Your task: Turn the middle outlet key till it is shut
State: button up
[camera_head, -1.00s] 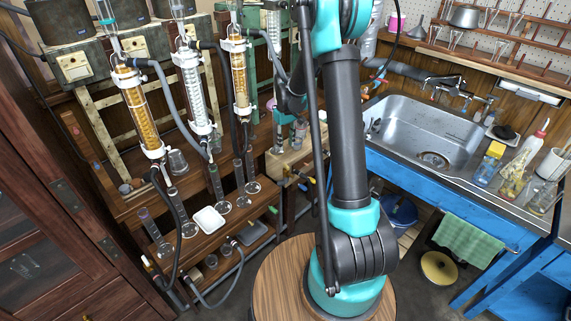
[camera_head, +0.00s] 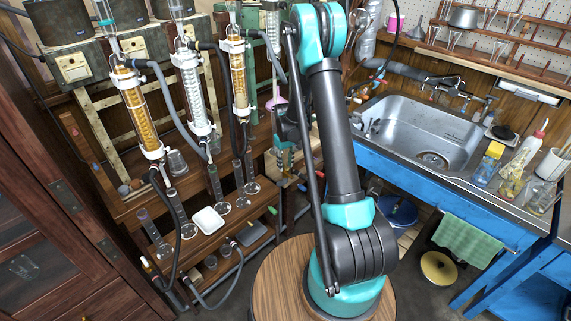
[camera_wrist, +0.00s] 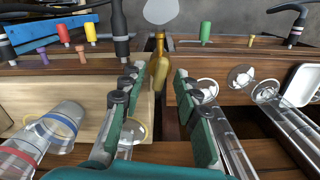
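Several small coloured handles line the bench fronts in the wrist view: a red one (camera_wrist: 62,33) and a yellow one (camera_wrist: 90,32) at left, a green one (camera_wrist: 205,32) and a small orange one (camera_wrist: 251,40) right of centre. I cannot tell for sure which is the middle outlet key. My gripper (camera_wrist: 157,78) is open, with a green-padded finger on each side. An amber, bottle-shaped piece (camera_wrist: 160,62) shows between the fingers, apart from both pads.
Glass cylinders stand close by the fingers, including a clear one (camera_wrist: 275,115) at right. A white dish (camera_head: 208,220) sits on the low shelf. Glass columns, one amber-filled (camera_head: 138,108), stand at left. A sink (camera_head: 420,125) is at right.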

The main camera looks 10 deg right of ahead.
jog(key=shift+c, duration=0.3)
grip_shut()
jog(key=shift+m, duration=0.4)
jog(key=m, duration=0.3)
jog(key=shift+m, duration=0.4)
jog(key=m, duration=0.3)
jog(key=shift+m, duration=0.3)
jog(key=m, duration=0.3)
jog(key=shift+m, duration=2.3)
